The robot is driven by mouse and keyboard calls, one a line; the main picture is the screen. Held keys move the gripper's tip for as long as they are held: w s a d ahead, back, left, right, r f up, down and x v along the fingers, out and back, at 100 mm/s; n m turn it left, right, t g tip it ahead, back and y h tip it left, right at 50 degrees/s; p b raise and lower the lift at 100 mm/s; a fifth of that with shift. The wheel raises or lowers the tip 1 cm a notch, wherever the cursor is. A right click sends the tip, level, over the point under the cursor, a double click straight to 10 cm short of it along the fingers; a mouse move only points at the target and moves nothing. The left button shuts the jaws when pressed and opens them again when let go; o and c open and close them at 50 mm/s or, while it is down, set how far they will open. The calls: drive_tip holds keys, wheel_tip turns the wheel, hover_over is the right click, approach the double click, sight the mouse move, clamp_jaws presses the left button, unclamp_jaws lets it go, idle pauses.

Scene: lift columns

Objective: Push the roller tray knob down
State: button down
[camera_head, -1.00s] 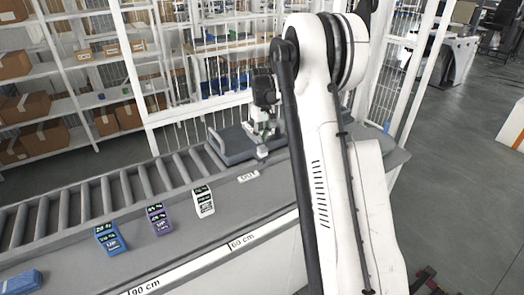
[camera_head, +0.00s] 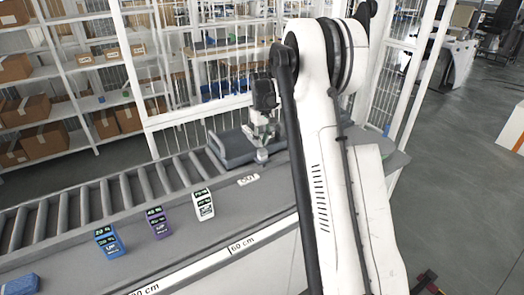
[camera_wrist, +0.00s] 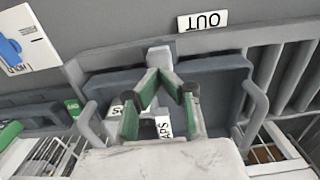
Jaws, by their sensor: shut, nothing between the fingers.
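The dark grey roller tray (camera_head: 232,148) sits at the right end of the roller conveyor. In the wrist view the tray (camera_wrist: 215,80) spans the middle, with grey handles at its sides. A light grey block that looks like the knob (camera_wrist: 159,57) stands at the tray edge, just beyond my fingertips; it also shows in the head view (camera_head: 262,156). My gripper (camera_wrist: 165,88) is shut and empty, with green finger pads, over the tray close to the knob. I cannot tell whether it touches the knob. My gripper also shows in the head view (camera_head: 263,140), partly beside my arm.
An OUT label (camera_wrist: 203,21) lies on the grey surface past the knob. Rollers (camera_head: 100,195) run left from the tray. White (camera_head: 202,204), purple (camera_head: 158,222) and blue (camera_head: 109,241) display blocks stand on the counter. A white fence (camera_head: 200,120) stands behind.

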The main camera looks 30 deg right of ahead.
sight(262, 150)
drive_tip(key=shift+f+b, duration=1.5)
drive_tip(key=shift+f, duration=0.55)
drive_tip(key=shift+r, duration=0.1)
drive_tip(key=shift+r+p, duration=1.55)
drive_tip(key=shift+r, duration=2.9)
